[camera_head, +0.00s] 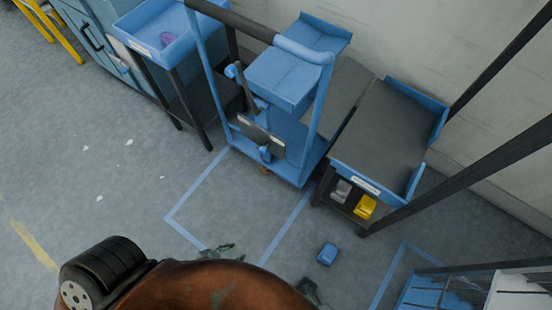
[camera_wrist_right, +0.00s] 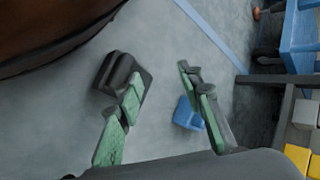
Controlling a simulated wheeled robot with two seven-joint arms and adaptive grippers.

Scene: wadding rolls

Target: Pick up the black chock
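The black chock (camera_wrist_right: 114,70) lies on the grey floor in the right wrist view, at and just beyond the left finger, which overlaps its edge. My right gripper (camera_wrist_right: 160,76) is open, with green-padded fingers spread and nothing held between them. I cannot tell whether the left finger touches the chock. In the head view, a dark shape (camera_head: 308,290) shows at the lower edge; I cannot tell whether it is gripper or chock. My left gripper (camera_head: 222,250) shows only partly there, and its opening is unclear.
A blue chock (camera_wrist_right: 186,114) lies on the floor right of the black one and also shows in the head view (camera_head: 327,253). A blue trolley (camera_head: 300,165) and a dark-topped table (camera_head: 385,130) stand behind. Grey (camera_head: 341,190) and yellow (camera_head: 365,207) chocks sit under the table.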

